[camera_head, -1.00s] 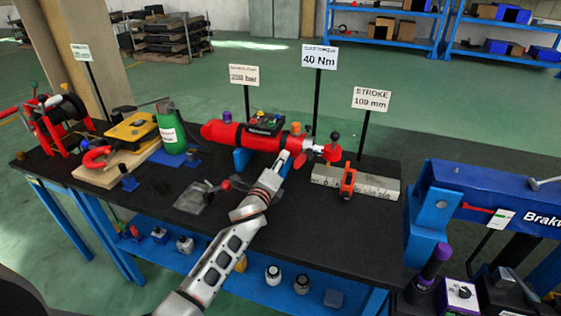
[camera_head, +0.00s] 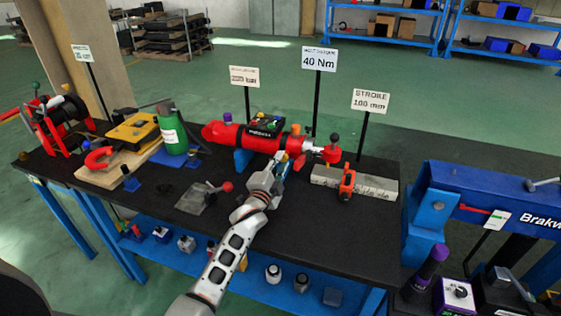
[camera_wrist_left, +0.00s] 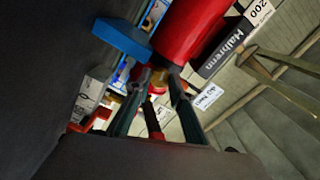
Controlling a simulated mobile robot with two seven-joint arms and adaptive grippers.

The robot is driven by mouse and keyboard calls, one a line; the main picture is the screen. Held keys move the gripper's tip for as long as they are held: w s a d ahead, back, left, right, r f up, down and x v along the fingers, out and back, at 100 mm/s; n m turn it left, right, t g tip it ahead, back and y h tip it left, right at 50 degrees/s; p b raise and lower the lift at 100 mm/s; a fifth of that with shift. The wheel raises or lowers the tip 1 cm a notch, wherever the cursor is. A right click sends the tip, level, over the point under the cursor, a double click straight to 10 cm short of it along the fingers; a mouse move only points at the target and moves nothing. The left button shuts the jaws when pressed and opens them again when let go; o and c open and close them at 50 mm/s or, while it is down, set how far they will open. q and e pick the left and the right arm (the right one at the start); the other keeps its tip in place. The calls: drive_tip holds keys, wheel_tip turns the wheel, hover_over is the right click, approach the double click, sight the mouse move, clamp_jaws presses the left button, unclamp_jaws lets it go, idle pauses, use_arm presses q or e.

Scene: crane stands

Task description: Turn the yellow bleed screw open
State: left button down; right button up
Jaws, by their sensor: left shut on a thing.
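The red cylinder (camera_head: 228,134) lies across the black bench top, resting on a blue support (camera_head: 242,160). My left gripper (camera_head: 281,162) reaches up to the underside of its right part. In the left wrist view, the fingers of my left gripper (camera_wrist_left: 158,84) close around a small yellow-brass piece, the bleed screw (camera_wrist_left: 159,75), just below the red cylinder (camera_wrist_left: 190,28). The fingers hide much of the screw. My right gripper is not in view.
A red lever with a black knob (camera_head: 334,147) stands just right of my gripper. A grey scale block (camera_head: 373,185) with an orange slider (camera_head: 347,183) lies farther right. A grey plate (camera_head: 197,198) with a red-knobbed lever is to the left. The front bench top is clear.

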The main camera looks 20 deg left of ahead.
use_arm(q)
drive_tip(key=shift+n, duration=0.6)
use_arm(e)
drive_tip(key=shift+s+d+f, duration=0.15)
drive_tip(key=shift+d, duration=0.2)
use_arm(q)
drive_tip(key=c, duration=1.8)
unclamp_jaws()
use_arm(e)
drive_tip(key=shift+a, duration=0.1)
use_arm(q)
drive_tip(key=shift+s, duration=0.1)
drive_tip(key=s, duration=1.1)
drive_tip(key=shift+s+a, duration=0.15)
drive_tip(key=shift+s, duration=0.25)
